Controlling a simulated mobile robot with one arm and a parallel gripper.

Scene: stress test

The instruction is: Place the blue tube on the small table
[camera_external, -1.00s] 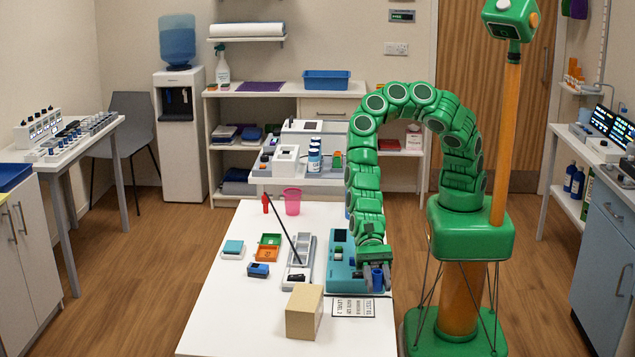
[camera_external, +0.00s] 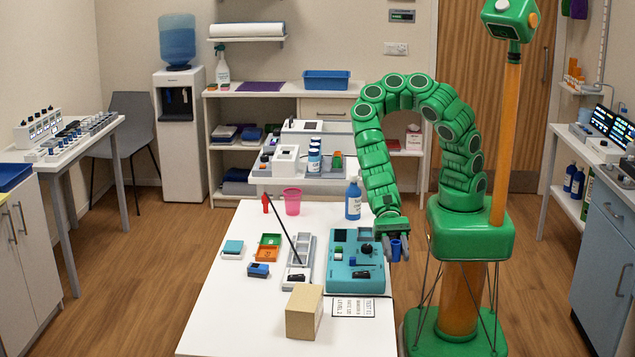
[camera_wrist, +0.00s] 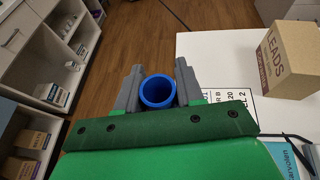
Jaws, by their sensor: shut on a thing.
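The blue tube (camera_external: 396,251) is held upright between the grey fingers of my gripper (camera_external: 393,244), at the right edge of the white table (camera_external: 235,310). In the wrist view, I see the open top of the tube (camera_wrist: 158,91) between the two fingers of my gripper (camera_wrist: 159,76), with wooden floor behind it. The white table (camera_wrist: 235,45) shows to its right. A teal device (camera_external: 345,284) with a dark knob and a blue part on it sits on the table just left of my gripper. I cannot tell which table is the small one.
A cardboard box (camera_external: 304,312), a printed label (camera_external: 349,307), a grey tray (camera_external: 300,265), a pink cup (camera_external: 292,201) and a blue bottle (camera_external: 353,199) are on the white table. A raised stand (camera_external: 300,181) with bottles is behind it. The table's front left is clear.

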